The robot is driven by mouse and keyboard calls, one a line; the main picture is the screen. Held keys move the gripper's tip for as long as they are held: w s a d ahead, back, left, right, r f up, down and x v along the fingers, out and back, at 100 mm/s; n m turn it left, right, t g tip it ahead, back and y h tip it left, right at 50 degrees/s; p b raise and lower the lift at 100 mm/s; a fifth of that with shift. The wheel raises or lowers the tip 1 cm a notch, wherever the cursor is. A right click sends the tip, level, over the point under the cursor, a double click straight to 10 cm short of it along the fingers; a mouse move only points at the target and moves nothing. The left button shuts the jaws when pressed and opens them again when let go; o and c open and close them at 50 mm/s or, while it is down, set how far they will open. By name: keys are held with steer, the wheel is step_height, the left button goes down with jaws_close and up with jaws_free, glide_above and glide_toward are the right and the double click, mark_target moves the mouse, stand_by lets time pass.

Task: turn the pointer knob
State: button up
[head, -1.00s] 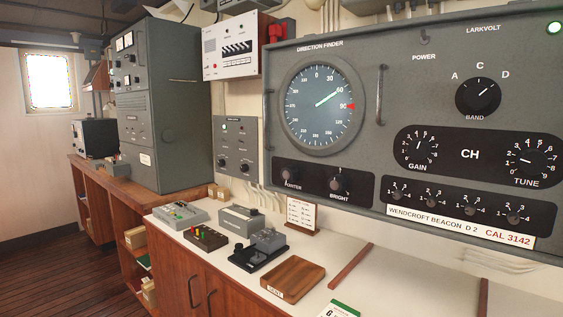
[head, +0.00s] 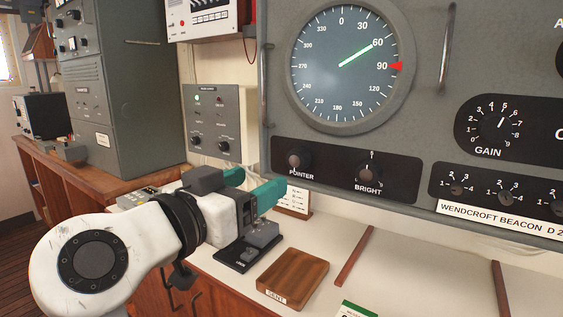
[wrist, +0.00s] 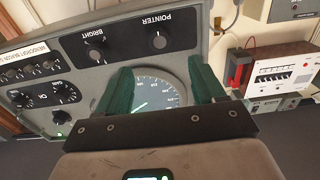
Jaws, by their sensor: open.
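The pointer knob (head: 297,160) is a dark round knob at the left of the black strip under the direction finder dial (head: 345,68). It also shows in the wrist view (wrist: 159,41), where the picture is upside down. The dial has a green line lying near 60 and a red marker at 90. My gripper (head: 258,190) has teal fingers and is open and empty. In the head view it appears a little left of and below the pointer knob, apart from it. In the wrist view the fingers (wrist: 160,82) stand apart on either side of the dial.
The bright knob (head: 368,174) sits right of the pointer knob. A metal handle (head: 447,46) stands out from the panel right of the dial. The counter below holds a telegraph key (head: 250,246) and a wooden tray (head: 292,279). A small grey panel (head: 213,122) is on the wall at left.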

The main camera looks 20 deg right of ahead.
mark_target(294, 161)
steer(key=p+x, duration=0.2)
steer(key=x, duration=0.8)
steer(key=shift+w+d, duration=0.2)
steer(key=shift+d, duration=0.1)
steer(key=shift+c, duration=0.4)
steer(key=c, duration=1)
steer(key=shift+r+n+p, duration=0.1)
steer(key=shift+n+p, duration=0.25)
steer(key=shift+n, duration=0.05)
steer(key=n+p, duration=0.2)
steer(key=n, duration=0.2)
steer(key=shift+r+n+p, duration=0.1)
steer(key=shift+n+p, duration=0.25)
steer(key=shift+n, duration=0.05)
steer(key=n+p, duration=0.3)
steer(key=n, duration=0.1)
steer(key=shift+n+p, duration=0.75)
steer(key=shift+n, duration=0.35)
steer(key=shift+a, duration=0.1)
